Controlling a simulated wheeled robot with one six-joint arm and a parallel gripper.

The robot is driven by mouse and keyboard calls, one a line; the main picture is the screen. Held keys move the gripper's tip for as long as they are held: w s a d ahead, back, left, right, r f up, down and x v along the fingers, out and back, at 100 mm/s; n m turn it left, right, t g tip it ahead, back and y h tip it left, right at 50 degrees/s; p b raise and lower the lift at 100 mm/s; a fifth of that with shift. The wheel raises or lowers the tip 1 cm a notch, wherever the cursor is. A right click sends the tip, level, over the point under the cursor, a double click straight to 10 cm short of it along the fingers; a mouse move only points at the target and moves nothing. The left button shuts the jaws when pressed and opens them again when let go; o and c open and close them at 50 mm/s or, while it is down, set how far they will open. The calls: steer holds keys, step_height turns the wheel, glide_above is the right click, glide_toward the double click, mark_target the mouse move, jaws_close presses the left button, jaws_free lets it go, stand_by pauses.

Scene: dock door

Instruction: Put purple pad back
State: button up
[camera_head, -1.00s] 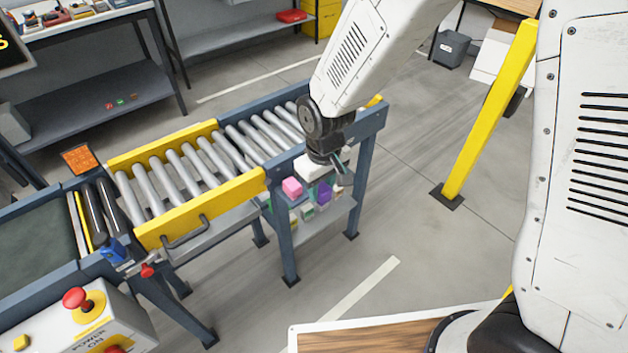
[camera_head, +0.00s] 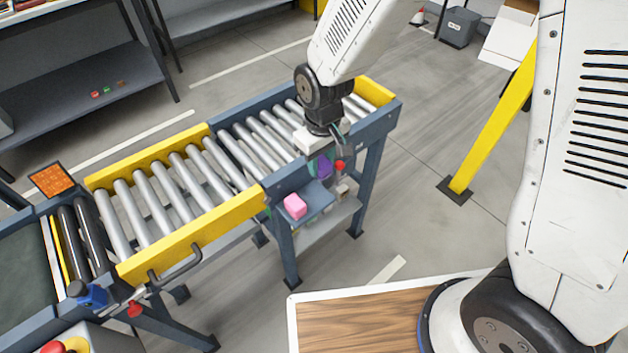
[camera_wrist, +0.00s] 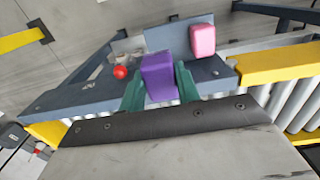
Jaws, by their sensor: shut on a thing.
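The purple pad (camera_wrist: 158,80) is a block held between the two green fingers of my gripper (camera_wrist: 160,86). In the head view, the purple pad (camera_head: 322,167) shows just under my gripper (camera_head: 326,150), partly hidden by it. My gripper is shut on the pad, beside the conveyor's near side rail. A small blue-grey ledge (camera_head: 318,202) juts from that side below the pad. A pink block (camera_head: 295,205) sits on the ledge's left part; it also shows in the wrist view (camera_wrist: 202,40). Whether the pad touches the ledge, I cannot tell.
A red knob (camera_head: 339,165) is close to the right of the pad. The roller conveyor (camera_head: 184,184) with yellow guards runs behind and left. Several small items lie on a lower shelf (camera_head: 320,228). A yellow post (camera_head: 492,125) stands right, with clear floor between.

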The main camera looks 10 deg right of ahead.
steer(key=f, duration=0.9)
steer(key=shift+a+f, duration=0.2)
steer(key=shift+f, duration=0.15)
steer(key=o, duration=0.9)
